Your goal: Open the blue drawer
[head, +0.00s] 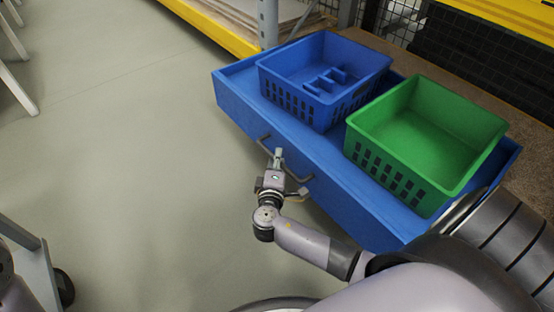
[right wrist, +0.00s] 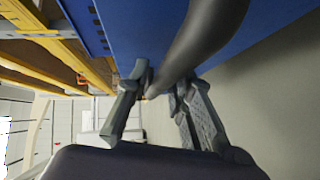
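The blue drawer (head: 240,108) stands pulled out in the head view, its open top showing two baskets inside. A dark bar handle (head: 297,179) runs along its front panel. My right gripper (head: 278,156) is at this handle, covering its middle. In the right wrist view, the handle (right wrist: 205,38) passes between the two fingers of my right gripper (right wrist: 160,97), which appear closed around it. The exact finger contact is partly hidden. My left gripper is not in view.
A blue basket (head: 295,104) and a green basket (head: 408,181) sit in the drawer. Shelving with a yellow beam (head: 215,28) stands behind. Grey floor (head: 130,150) in front and left of the drawer is clear. A grey metal frame with a wheel (head: 36,265) stands at lower left.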

